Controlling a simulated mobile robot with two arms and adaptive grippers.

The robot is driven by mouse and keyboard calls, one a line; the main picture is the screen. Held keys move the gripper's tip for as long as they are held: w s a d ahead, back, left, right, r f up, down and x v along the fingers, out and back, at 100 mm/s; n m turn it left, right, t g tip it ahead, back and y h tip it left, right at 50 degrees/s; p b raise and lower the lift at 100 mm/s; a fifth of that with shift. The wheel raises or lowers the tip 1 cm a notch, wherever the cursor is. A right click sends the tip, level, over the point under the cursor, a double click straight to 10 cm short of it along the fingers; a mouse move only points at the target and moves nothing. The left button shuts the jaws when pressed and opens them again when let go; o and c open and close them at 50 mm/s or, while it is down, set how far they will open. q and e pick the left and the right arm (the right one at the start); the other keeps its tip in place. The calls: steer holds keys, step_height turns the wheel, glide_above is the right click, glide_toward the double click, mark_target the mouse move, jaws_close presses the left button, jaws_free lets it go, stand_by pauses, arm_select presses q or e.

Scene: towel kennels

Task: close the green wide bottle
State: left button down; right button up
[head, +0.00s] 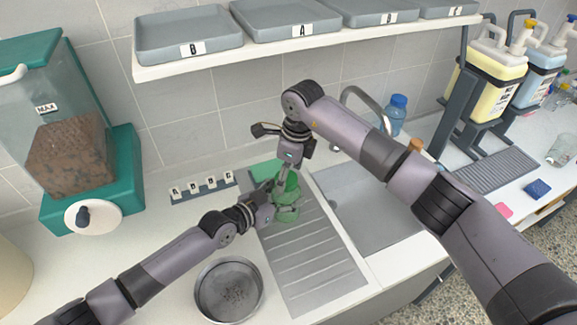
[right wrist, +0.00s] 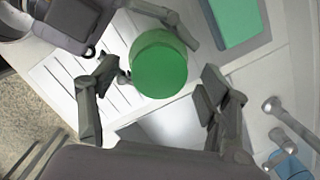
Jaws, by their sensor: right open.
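The green wide bottle (head: 286,212) stands upright on the ribbed drainboard beside the sink. A darker green round lid (head: 289,183) is on its top; from above, the lid (right wrist: 158,62) fills the middle of the right wrist view and hides most of the body. My left gripper (head: 272,200) comes from the left with its fingers around the bottle's body, apparently shut on it. My right gripper (head: 287,168) points down from above the bottle, open. In the right wrist view its fingers (right wrist: 160,80) are spread to either side of the lid, with nothing gripped.
A green flat pad (right wrist: 236,18) lies behind the bottle. A metal bowl (head: 228,262) stands at front left, a lettered strip (head: 203,188) at left. The sink basin (head: 365,210) and tap (head: 362,97) are at right. A shelf with grey trays (head: 187,45) hangs above.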

steer(key=c, duration=1.4)
steer(key=m, duration=0.5)
steer(key=shift+t, duration=0.3)
steer(key=o, duration=1.4)
steer(key=shift+c, duration=0.2)
step_height(320, 180, up, 12)
steer(key=s+d, duration=0.1)
steer(key=shift+s, duration=0.15)
steer(key=shift+d, duration=0.1)
